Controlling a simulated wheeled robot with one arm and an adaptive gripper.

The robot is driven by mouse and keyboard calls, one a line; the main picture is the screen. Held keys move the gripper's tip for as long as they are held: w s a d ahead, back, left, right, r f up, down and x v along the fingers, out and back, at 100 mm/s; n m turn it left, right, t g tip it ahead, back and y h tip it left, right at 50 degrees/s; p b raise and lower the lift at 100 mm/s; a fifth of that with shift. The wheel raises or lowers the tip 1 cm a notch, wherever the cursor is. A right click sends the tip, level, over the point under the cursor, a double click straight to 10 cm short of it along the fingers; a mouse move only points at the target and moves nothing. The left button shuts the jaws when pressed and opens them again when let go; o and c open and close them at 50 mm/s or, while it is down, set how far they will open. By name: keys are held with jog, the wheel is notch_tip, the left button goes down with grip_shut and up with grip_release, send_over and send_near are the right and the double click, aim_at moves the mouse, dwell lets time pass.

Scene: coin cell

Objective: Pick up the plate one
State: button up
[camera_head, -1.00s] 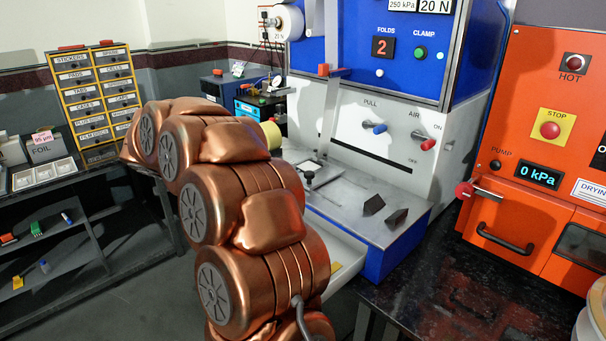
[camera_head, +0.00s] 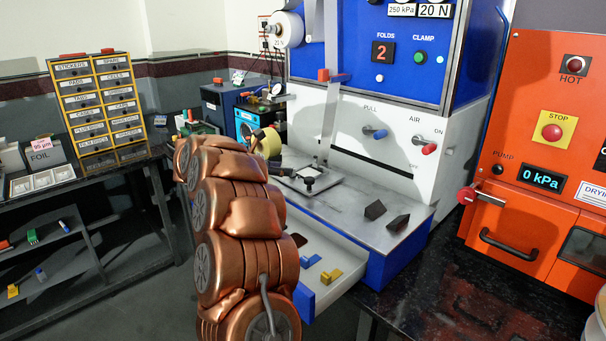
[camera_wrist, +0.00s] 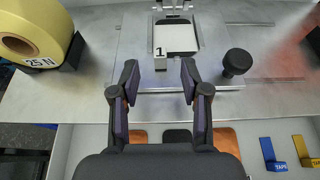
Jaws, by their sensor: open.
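A pale rectangular plate (camera_wrist: 176,38) lies flat in a dark-edged holder on the metal deck, at the top centre of the wrist view. A small block marked "1" (camera_wrist: 160,52) stands at its near left edge. In the head view the plate (camera_head: 309,180) shows small on the machine's deck, just right of my arm's end. My gripper (camera_wrist: 159,80) is open and empty. Its two dark fingers are spread on the near side of the "1" block, apart from it. In the head view the fingers are mostly hidden by the arm.
A yellow roll marked 25 N (camera_wrist: 33,35) stands left of the fingers, and a black knob (camera_wrist: 236,63) stands right. Below the deck an open drawer (camera_head: 335,262) holds blue and yellow tape pieces. Two dark wedges (camera_head: 385,215) sit on the deck's right.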

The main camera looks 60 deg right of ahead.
aim_at(288, 178)
jog(key=shift+x, duration=1.9)
jog(key=shift+w+f, duration=0.1)
grip_shut()
